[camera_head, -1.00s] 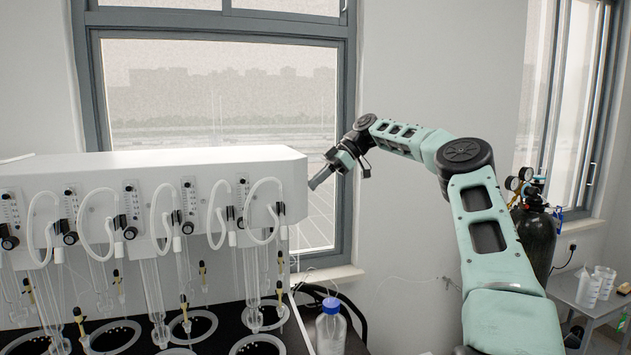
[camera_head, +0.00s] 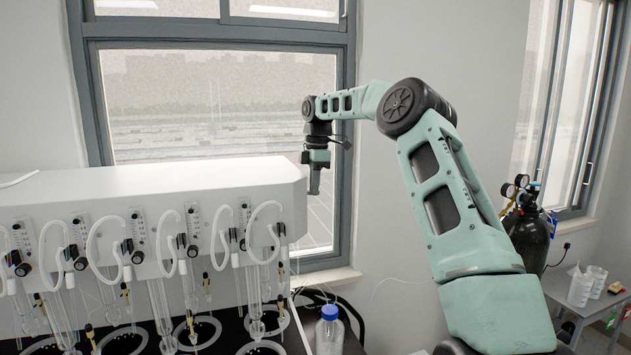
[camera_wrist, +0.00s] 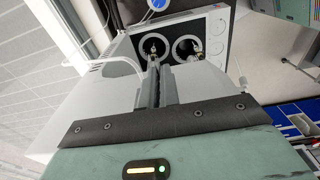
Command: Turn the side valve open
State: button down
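The white distiller (camera_head: 150,195) stands at the left in the head view, with several black knobs, white hoses and glass tubes along its front. A small dark knob (camera_head: 281,229) sits at the right end of that front; I cannot tell whether it is the side valve. My gripper (camera_head: 314,190) points down just off the distiller's right end, apart from it. In the wrist view the two dark fingers (camera_wrist: 159,72) lie side by side with almost no gap and nothing visible between them. The white housing (camera_wrist: 95,100) lies beyond them.
A blue-capped clear bottle (camera_head: 329,335) stands right of the distiller's lower end. A dark gas cylinder (camera_head: 527,238) with gauges and a small table with white beakers (camera_head: 584,287) are at the far right. A window (camera_head: 215,105) is behind.

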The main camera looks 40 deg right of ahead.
jog(key=shift+h, duration=0.4)
jog(key=c, duration=1.6)
grip_release()
jog(key=shift+c, duration=0.2)
notch_tip(320, 180, up, 12)
jog(key=shift+a+p, duration=0.15)
jog(key=shift+p, duration=0.25)
jog(key=shift+w, duration=0.1)
